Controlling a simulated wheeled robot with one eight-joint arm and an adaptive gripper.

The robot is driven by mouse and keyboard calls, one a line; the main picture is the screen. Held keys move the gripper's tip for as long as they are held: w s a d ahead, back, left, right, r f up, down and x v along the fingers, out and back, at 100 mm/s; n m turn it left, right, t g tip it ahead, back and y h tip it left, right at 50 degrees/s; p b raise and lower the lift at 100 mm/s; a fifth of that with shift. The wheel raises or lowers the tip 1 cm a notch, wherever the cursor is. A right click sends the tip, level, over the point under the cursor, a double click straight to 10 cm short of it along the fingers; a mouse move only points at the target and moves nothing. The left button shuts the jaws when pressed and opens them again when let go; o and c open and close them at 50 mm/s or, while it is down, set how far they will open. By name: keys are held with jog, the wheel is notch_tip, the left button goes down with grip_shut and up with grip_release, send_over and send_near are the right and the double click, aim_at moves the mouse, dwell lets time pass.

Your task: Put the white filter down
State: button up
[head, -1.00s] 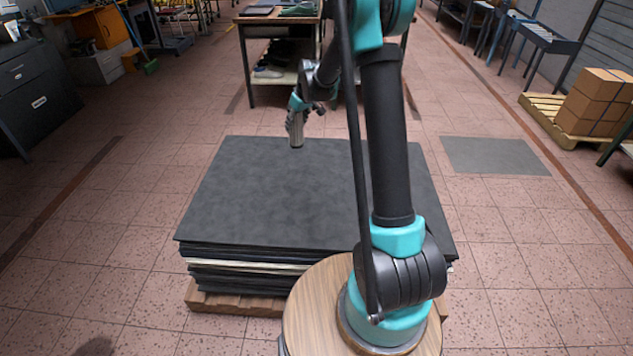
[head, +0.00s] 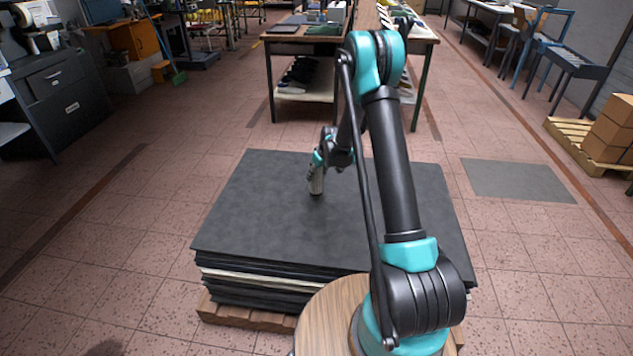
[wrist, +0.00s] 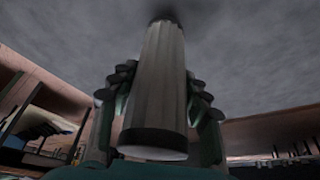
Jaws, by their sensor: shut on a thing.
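The white filter (wrist: 160,80) is a pale ribbed cylinder with dark end caps in the wrist view. My gripper (wrist: 158,105) is shut on it, with fingers on both sides. In the head view the filter (head: 316,183) hangs upright below my gripper (head: 318,168), over the dark grey top sheet of the stack (head: 260,215). Its lower end is at or very close to the sheet. I cannot tell for certain whether it touches.
The stack of dark sheets lies on a wooden pallet (head: 245,317); its top is otherwise bare. A workbench (head: 300,38) stands behind it. Boxes (head: 610,130) on a pallet stand at the right. A grey floor mat (head: 518,180) lies right of the stack.

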aim_at(317, 180)
jog(key=shift+f, duration=1.55)
jog(key=shift+f, duration=0.15)
jog(key=o, duration=1.4)
